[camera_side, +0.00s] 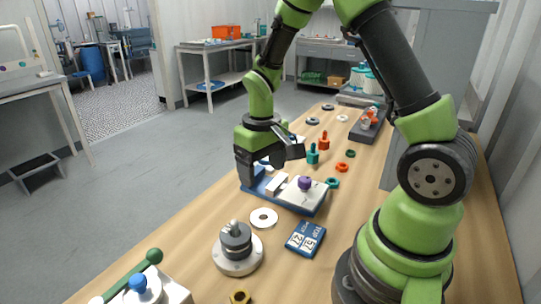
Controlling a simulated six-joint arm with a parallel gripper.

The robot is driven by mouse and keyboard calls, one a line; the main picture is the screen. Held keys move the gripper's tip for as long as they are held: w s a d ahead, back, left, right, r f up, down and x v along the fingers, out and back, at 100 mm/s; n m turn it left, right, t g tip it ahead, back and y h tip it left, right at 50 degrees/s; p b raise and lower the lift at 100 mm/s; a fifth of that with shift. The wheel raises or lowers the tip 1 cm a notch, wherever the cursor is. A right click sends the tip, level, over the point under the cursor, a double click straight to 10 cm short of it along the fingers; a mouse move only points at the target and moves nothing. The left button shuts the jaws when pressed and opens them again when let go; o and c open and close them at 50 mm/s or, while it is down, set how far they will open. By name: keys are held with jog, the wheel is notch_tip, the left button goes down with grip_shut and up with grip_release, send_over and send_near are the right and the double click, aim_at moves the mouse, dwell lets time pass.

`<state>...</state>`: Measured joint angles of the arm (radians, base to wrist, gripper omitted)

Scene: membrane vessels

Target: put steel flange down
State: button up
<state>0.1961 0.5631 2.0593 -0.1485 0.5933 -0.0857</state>
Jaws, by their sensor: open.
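A round, flat steel-coloured disc (231,267) lies on the wooden table at the front, with a dark stepped cylinder (236,239) and a small pale knob on top. A flat pale ring (264,218) lies just behind it. I cannot tell for certain which of these is the steel flange. My gripper (262,171) is open and low over the far left end of a blue fixture (301,206), behind both pieces and apart from them. The fixture carries a pale block and a purple knob (305,183). The space between the fingers is partly hidden.
A blue card with number panels (306,239) lies right of the pale ring. Teal (312,154) and red (324,141) upright fittings and several small rings stand behind the fixture. A dark tray (368,124) is farther back. A green-handled device (146,275) stands front left.

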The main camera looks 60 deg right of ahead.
jog(key=s+a+r+t+y, duration=0.1)
jog(key=s+a+r+t, duration=0.2)
jog(key=s+r, duration=0.3)
jog(key=s+a+r+m+t+y, duration=0.1)
jog(key=s+a+r+t, duration=0.3)
jog(key=s+r, duration=0.3)
notch_tip(320, 180, up, 6)
jog(key=shift+s+a+f, duration=0.15)
jog(key=shift+a+f, duration=0.05)
jog(key=shift+a, duration=0.4)
